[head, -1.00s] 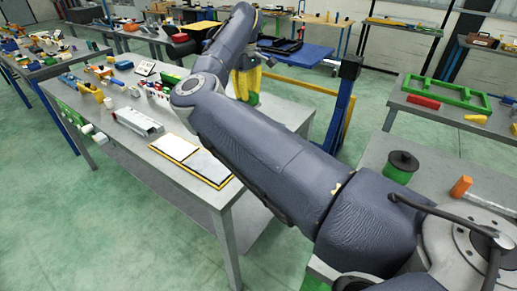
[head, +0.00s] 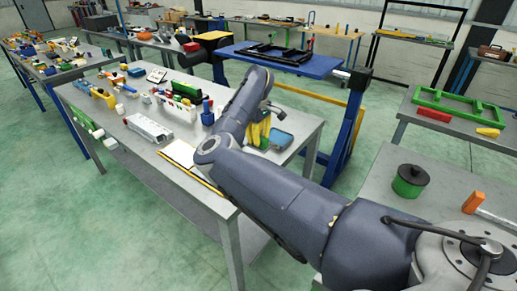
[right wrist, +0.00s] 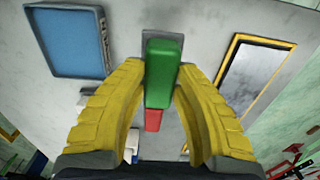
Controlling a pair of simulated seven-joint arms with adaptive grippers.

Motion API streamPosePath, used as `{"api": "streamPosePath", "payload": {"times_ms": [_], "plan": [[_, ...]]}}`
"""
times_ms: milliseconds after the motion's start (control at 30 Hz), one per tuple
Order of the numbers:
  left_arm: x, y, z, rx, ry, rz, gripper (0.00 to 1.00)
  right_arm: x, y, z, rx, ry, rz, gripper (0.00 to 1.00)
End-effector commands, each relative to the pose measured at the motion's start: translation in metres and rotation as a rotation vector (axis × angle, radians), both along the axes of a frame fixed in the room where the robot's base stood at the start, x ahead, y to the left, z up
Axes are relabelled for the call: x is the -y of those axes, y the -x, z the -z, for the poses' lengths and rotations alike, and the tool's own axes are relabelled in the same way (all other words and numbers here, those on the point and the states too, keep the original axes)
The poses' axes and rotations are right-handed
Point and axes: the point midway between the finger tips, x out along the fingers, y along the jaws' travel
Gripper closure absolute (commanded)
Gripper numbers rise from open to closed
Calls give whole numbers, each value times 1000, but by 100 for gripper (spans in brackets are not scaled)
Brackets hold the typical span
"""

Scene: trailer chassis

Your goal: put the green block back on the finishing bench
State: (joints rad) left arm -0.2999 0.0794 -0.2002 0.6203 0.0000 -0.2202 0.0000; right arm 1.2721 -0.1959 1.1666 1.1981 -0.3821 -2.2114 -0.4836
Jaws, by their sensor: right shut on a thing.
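My right gripper (head: 258,132) is over the front right part of a long grey workbench (head: 228,215), with its yellow fingers pointing down. In the right wrist view the same gripper (right wrist: 160,95) has its two yellow fingers on either side of a green block (right wrist: 164,72), shut on it. A small red piece (right wrist: 153,120) shows just beyond the block's lower end. In the head view the block is mostly hidden by the fingers and arm. Whether the block touches the bench top cannot be told. No left gripper shows.
A blue tray (right wrist: 70,42) lies left of the block in the right wrist view. A yellow-edged panel (right wrist: 255,70) lies to the right. A silver part (head: 149,128) and several small pieces crowd the bench's left side. A black chassis on a blue lift table (head: 325,66) stands behind.

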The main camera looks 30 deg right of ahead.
Motion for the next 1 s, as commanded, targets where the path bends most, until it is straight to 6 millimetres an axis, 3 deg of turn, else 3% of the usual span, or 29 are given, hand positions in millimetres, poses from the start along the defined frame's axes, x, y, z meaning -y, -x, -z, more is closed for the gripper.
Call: {"api": "streamPosePath", "payload": {"times_ms": [333, 633, 1000], "plan": [[0, 0, 0, -1, 0, 0, 56, 0, 0, 16, 0, 0, 1, 100], [-1, 0, 0, -1, 0, 0, 56, 0, 0, 49, -1, 0, 0, 100], [-1, 0, 0, -1, -1, 0, 56, 0, 0, 53, 1, 0, 0, 100]]}}
